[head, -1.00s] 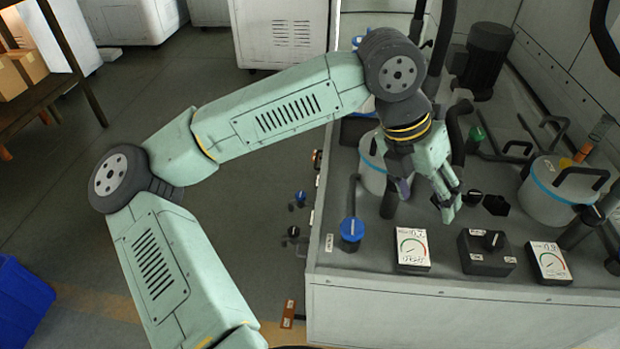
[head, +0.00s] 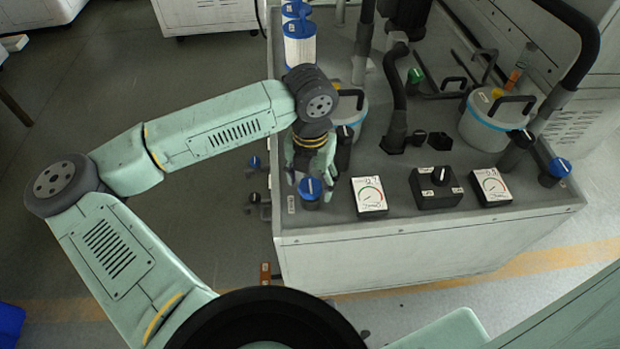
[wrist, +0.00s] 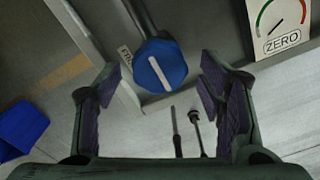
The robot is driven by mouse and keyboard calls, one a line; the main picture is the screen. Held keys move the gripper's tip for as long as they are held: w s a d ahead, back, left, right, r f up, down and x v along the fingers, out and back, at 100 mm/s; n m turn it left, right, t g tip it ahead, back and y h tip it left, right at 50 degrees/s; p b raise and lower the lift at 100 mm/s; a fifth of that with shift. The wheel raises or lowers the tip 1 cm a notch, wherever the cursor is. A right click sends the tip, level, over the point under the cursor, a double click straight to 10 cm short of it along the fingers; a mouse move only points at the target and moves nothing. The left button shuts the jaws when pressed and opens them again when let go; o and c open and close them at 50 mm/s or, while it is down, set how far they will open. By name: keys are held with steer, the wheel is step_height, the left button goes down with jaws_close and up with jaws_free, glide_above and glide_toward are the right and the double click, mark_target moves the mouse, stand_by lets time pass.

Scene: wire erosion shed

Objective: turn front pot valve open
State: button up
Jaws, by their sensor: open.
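A blue valve knob (head: 309,187) with a white pointer line stands on a dark stem at the bench's front left corner, below my gripper (head: 308,174). In the wrist view the knob (wrist: 160,65) lies between my gripper's two spread, purple-padded fingers (wrist: 158,88), slightly toward the far side. Its white line slants from upper left to lower right. The fingers are open, with a visible gap on both sides of the knob. A second blue knob (head: 559,167) stands at the bench's right.
A gauge (head: 369,196), a black switch box (head: 436,187) and another gauge (head: 491,187) line the bench front to the right. A lidded pot (head: 347,112) stands behind my gripper, another (head: 490,125) farther right. Black hoses rise behind.

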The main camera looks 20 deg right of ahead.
steer(key=shift+f, duration=0.2)
steer(key=c, duration=1.2)
steer(key=shift+o, duration=0.2)
